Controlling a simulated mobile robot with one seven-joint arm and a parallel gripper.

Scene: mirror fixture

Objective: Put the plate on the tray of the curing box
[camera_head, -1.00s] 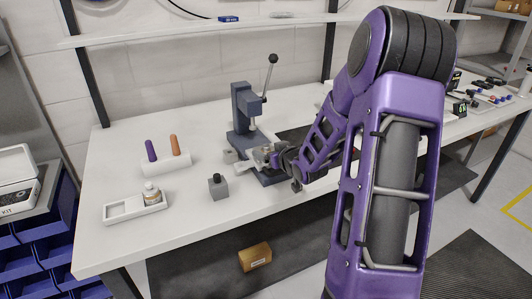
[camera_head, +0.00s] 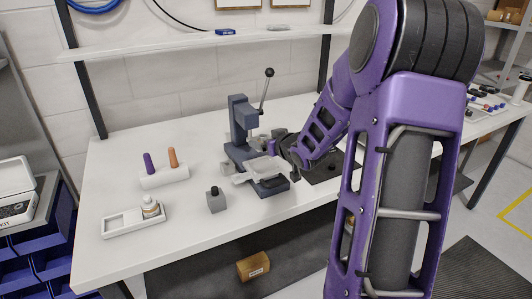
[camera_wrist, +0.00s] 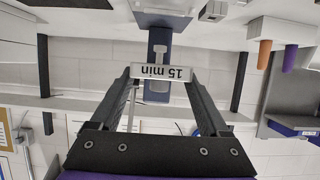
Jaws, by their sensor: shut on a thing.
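My gripper (camera_head: 284,156) is in front of the blue-grey lever press (camera_head: 243,130) on the white table. In the wrist view, which is upside down, the fingers (camera_wrist: 160,75) are shut on a small pale piece with a "15 min" label (camera_wrist: 162,72). In the head view a light grey flat piece (camera_head: 240,177) reaches left from the gripper, over or beside the press base; it looks like the plate, partly hidden. I cannot make out the curing box or its tray for certain.
A grey block with a black knob (camera_head: 215,199) stands left of the press. A white holder (camera_head: 163,178) carries a purple and an orange stick. A white two-compartment tray (camera_head: 122,222) with a small bottle (camera_head: 150,207) is near the left edge. The front table strip is clear.

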